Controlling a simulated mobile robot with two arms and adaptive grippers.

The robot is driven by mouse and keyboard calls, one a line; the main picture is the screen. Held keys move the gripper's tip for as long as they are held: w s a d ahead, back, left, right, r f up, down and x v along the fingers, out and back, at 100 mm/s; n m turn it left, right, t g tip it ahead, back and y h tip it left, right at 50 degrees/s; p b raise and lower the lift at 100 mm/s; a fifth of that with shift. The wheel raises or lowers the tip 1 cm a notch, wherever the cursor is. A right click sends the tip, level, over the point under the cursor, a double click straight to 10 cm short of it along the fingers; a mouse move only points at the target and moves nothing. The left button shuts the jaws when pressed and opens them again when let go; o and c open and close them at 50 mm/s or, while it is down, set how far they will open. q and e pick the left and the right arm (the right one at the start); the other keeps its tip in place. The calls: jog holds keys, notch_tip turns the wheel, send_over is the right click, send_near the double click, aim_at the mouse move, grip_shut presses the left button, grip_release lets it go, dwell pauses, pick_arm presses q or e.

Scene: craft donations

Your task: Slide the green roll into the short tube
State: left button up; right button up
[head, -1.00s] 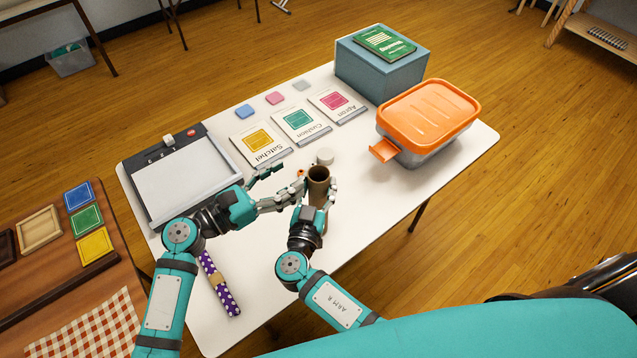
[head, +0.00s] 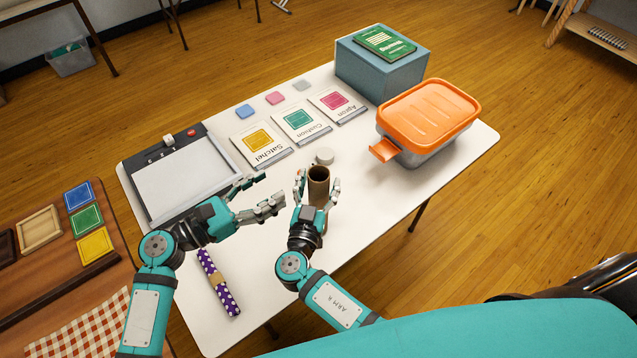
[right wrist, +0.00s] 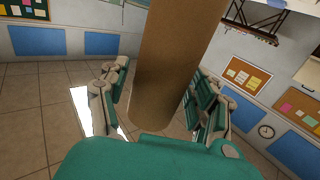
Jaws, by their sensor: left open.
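A purple polka-dot roll (head: 211,270) with a tan band lies at the front left.
A round white cap (head: 324,156) lies just behind the tube. An orange-lidded box (head: 430,110) stands to the right, a blue box (head: 383,72) behind it. Pattern cards (head: 300,122) and a paper trimmer (head: 180,180) lie behind and left. The table's front right is clear.

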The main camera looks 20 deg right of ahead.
jog(key=shift+o, duration=0.3)
jog(key=v, duration=1.2)
jog(key=shift+a+f, duration=0.1)
